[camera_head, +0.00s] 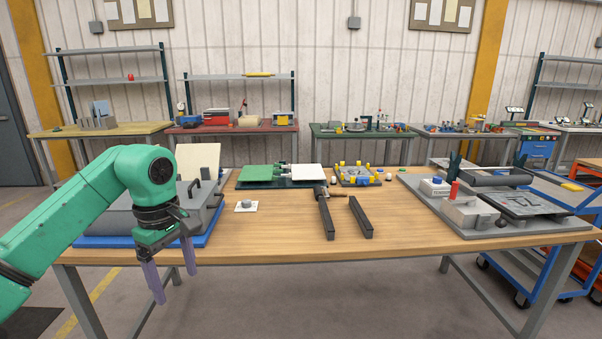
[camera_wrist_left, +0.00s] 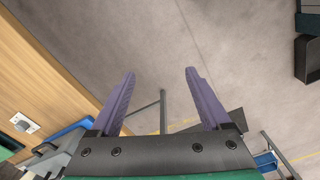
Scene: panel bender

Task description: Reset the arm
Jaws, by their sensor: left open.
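My left arm is green and comes in from the left in the head view. Its gripper (camera_head: 174,278) has purple fingers pointing down at the front left edge of the wooden table (camera_head: 300,243). The fingers are spread apart and empty. The left wrist view also shows the open gripper (camera_wrist_left: 160,85) with grey floor between its fingers and the table edge to the left. My right gripper is in neither view.
A grey machine on a blue base (camera_head: 105,241) stands beside the gripper. Green and white plates (camera_head: 257,173), two black bars (camera_head: 326,217) and a grey fixture board (camera_head: 540,225) are on the table. The front middle of the table is clear.

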